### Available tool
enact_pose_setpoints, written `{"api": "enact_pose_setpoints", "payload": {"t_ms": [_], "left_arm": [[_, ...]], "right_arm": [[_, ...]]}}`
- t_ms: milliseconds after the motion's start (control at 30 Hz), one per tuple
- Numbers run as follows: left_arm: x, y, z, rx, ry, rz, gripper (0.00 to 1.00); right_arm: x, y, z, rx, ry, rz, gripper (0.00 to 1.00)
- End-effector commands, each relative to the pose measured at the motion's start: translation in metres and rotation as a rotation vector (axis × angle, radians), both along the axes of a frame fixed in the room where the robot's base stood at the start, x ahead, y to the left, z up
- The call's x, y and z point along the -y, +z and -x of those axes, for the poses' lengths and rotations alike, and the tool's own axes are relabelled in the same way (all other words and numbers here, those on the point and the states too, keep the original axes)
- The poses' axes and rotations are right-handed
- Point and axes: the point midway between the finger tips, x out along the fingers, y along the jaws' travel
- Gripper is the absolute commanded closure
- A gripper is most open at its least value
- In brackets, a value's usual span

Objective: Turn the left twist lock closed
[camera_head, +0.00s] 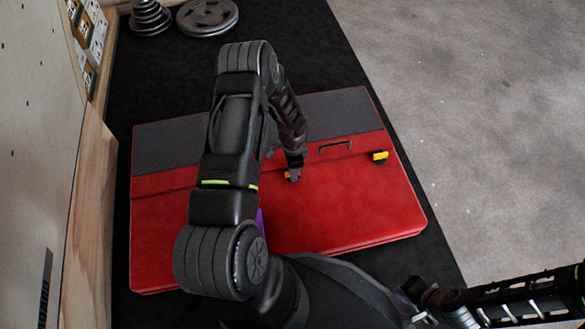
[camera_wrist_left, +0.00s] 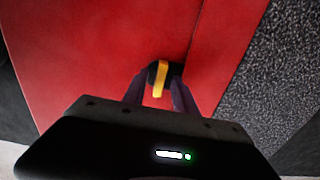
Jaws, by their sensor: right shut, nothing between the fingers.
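A red case (camera_head: 350,205) with a dark grey back panel lies on a black mat. The left twist lock (camera_head: 292,177), black with a yellow bar, sits near its seam and is mostly hidden by my left gripper (camera_head: 293,165). In the left wrist view the lock (camera_wrist_left: 161,74) is between the two fingertips of my left gripper (camera_wrist_left: 160,86), which appear closed against its sides. The yellow bar runs roughly along the nearby seam. The right twist lock (camera_head: 380,157) is black and yellow and untouched. My right gripper (camera_head: 418,295) is shut and empty at the lower right, off the case.
A dark handle (camera_head: 335,147) lies between the two locks. Weight plates (camera_head: 207,16) and a stack of dark discs (camera_head: 150,16) stand at the back. A wooden-edged board (camera_head: 90,200) borders the left. Grey floor (camera_head: 470,100) is clear at right.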

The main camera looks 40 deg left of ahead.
Motion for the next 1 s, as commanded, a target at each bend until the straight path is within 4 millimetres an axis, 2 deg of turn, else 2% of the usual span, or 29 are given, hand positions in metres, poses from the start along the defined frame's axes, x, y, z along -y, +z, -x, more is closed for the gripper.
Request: {"api": "enact_pose_setpoints", "payload": {"t_ms": [233, 500, 633, 1000], "left_arm": [[0.000, 0.013, -0.001, 0.001, 0.000, 0.000, 0.66], [0.000, 0.059, -0.001, 0.002, -0.001, -0.001, 0.66], [0.000, 0.074, 0.000, 0.001, 0.000, 0.000, 0.66], [0.000, 0.079, 0.000, 0.000, 0.000, 0.000, 0.66]], "right_arm": [[0.000, 0.007, 0.001, -0.002, 0.001, 0.000, 1.00], [0.001, 0.027, 0.003, -0.009, 0.004, -0.002, 1.00], [0.001, 0.033, 0.005, -0.013, 0.007, -0.002, 1.00], [0.001, 0.033, 0.006, -0.015, 0.008, -0.003, 1.00]]}}
